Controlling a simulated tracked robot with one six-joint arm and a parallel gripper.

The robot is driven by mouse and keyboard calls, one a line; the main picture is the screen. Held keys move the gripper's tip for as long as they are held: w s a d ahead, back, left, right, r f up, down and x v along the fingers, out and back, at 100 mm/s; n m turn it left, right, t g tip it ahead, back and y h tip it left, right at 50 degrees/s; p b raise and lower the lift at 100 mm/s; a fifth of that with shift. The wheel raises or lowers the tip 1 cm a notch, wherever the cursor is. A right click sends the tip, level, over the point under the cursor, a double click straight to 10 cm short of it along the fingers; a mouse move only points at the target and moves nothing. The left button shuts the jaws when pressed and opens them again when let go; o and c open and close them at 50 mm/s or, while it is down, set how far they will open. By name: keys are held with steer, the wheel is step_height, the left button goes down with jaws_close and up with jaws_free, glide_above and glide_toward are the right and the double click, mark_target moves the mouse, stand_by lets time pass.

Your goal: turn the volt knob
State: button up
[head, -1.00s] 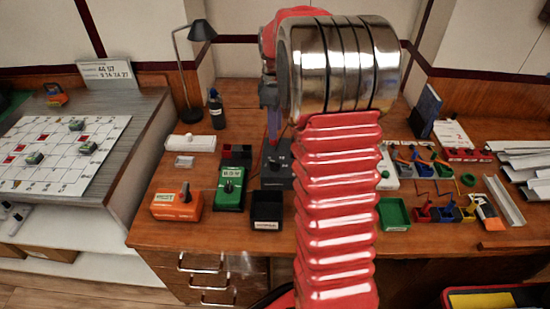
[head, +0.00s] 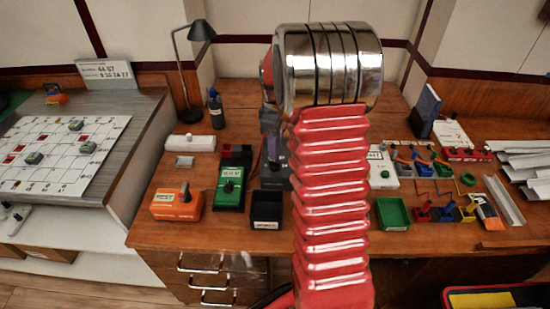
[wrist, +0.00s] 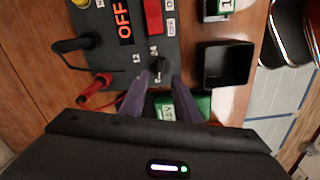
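The volt knob (wrist: 158,68) is a small black knob on a dark grey panel (wrist: 135,50), with the numbers 12 and 24 printed near it in the wrist view. The panel also carries a lit orange OFF display (wrist: 124,20) and a red switch (wrist: 153,17). My gripper (wrist: 160,80) is open, its two purple fingers pointing at the panel. The knob shows between and just beyond the fingertips; I cannot tell whether they touch it. In the head view my gripper (head: 270,135) is over the panel, which my arm mostly hides.
A red lead (wrist: 95,90) and a black lead (wrist: 75,45) are at the panel's left in the wrist view. An orange box (head: 176,204) stands further left in the head view.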

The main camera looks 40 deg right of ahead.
mark_target(275, 164)
steer(key=shift+f, duration=2.75)
jaws_close()
